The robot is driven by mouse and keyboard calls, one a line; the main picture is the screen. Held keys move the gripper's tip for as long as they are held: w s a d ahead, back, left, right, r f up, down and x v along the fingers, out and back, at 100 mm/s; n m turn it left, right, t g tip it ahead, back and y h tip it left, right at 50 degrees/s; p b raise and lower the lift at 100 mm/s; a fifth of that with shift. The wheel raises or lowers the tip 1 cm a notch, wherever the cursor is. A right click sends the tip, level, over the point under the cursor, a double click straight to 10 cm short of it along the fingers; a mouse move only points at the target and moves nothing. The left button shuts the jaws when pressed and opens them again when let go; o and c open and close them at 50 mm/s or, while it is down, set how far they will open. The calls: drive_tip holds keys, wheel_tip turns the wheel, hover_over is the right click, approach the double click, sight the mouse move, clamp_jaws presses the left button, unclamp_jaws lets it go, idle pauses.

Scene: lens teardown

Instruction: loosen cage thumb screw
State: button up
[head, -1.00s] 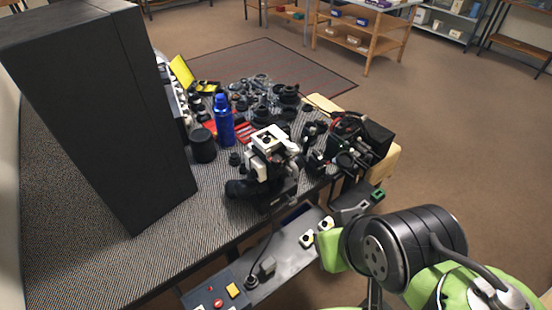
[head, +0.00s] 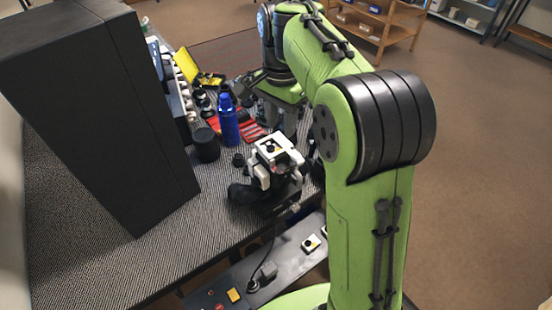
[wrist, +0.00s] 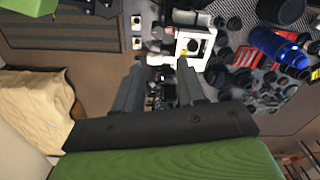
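The white cage device (head: 277,152), with a square top and dark centre, stands on the workbench in the head view. Its white square frame (wrist: 181,47) also shows in the wrist view, just past the fingertips and to the right. I cannot pick out the thumb screw in either view. My gripper (wrist: 160,66) has its two dark fingers apart, with nothing clearly held between them. In the head view my gripper (head: 278,116) hangs above the bench, behind the white device. My arm hides much of the bench's right side.
A blue bottle (head: 228,122) and a black cylinder (head: 206,145) stand left of the device. A tall black cabinet (head: 110,120) fills the left. A yellow case (head: 187,65) lies at the back. A grey control panel (head: 255,268) runs along the front.

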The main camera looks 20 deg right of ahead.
sight(281, 170)
drive_tip(key=f+b, duration=0.4)
drive_tip(key=f, duration=1.1)
drive_tip(key=shift+s+f, duration=0.1)
drive_tip(key=shift+s, duration=0.1)
drive_tip(key=shift+c, duration=0.2)
clamp_jaws()
